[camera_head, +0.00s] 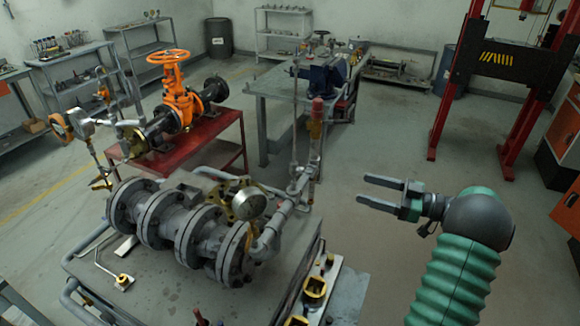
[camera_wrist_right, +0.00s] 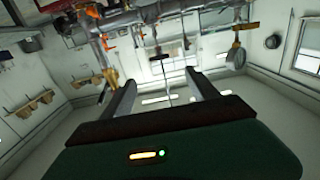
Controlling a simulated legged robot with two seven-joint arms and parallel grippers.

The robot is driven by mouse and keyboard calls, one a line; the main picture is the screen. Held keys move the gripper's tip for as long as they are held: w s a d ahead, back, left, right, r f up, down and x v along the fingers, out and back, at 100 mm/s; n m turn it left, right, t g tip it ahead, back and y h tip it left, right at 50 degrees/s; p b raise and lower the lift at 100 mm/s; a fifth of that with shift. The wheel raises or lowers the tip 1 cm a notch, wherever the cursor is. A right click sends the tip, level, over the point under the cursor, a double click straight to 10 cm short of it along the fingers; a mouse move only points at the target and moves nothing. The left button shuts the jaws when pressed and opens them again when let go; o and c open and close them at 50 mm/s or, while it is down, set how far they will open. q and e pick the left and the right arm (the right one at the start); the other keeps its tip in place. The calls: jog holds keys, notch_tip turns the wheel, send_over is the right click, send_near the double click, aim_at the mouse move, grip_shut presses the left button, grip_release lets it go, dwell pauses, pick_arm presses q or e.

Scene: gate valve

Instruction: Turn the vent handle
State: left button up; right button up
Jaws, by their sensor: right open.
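My right gripper (camera_head: 363,190) is open and empty, in free air right of the pipework in the head view. Its two fingers point left, towards a grey vertical pipe (camera_head: 294,120) with a red-and-orange fitting (camera_head: 316,120) on top. They are apart from it. In the wrist view the open fingers (camera_wrist_right: 160,84) frame background, with pipework along the top. The vent handle cannot be told for certain among the small fittings. A grey flanged valve body (camera_head: 190,225) with a round gauge (camera_head: 249,203) lies on the near bench. My left gripper is not in view.
An orange gate valve with a handwheel (camera_head: 168,57) stands on a red table (camera_head: 205,145) behind. A grey workbench (camera_head: 262,85) with a blue vise (camera_head: 328,78) is beyond. A red-and-black lift frame (camera_head: 500,65) is at right. Floor around my right gripper is clear.

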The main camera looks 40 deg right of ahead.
jog(key=a, duration=0.2)
jog(key=p, duration=0.1)
send_near(317, 173)
jog(key=x, duration=0.3)
jog(key=a+p+x, duration=0.1)
jog(key=x, duration=0.6)
jog(key=shift+a+r+p, duration=0.3)
jog(key=shift+p, duration=0.1)
jog(key=shift+w+a, duration=0.15)
jog(key=shift+a, duration=0.15)
jog(key=shift+w+d+f, duration=0.1)
jog(key=shift+d+f, duration=0.2)
jog(key=shift+d, duration=0.45)
jog(key=shift+d+f, duration=0.15)
jog(key=shift+d, duration=0.35)
jog(key=c, duration=0.5)
jog(key=shift+a+r, duration=0.35)
jog(key=shift+a, duration=0.2)
jog(key=c, duration=0.5)
jog(key=shift+a, duration=0.2)
jog(key=shift+c, duration=1.8)
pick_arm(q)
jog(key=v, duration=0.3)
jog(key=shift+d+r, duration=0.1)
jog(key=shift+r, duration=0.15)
pick_arm(e)
jog(key=shift+d, duration=0.3)
